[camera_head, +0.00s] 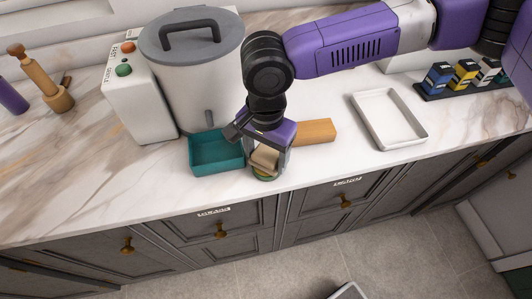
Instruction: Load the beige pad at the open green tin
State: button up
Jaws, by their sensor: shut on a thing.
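My gripper (267,158) points down near the front edge of the counter. It is shut on the beige pad (264,160), which is tilted between the fingers. A small round green tin (264,178) shows just below the pad, close to the counter edge. The fingers and pad hide most of the tin, so its inside is not visible. I cannot tell whether the pad touches it.
A teal open tray (206,170) stands just left of my gripper. A wooden block (316,131) lies to its right, then a white tray (421,134). A large lidded pot (190,85) stands behind. Small coloured tins (464,73) stand in a rack at far right.

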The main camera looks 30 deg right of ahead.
aim_at(266, 155)
jog(key=shift+f, duration=0.4)
dwell(1.9)
notch_tip(266, 155, up, 7)
jog(key=p, duration=0.7)
jog(key=shift+r, duration=0.1)
dwell(0.9)
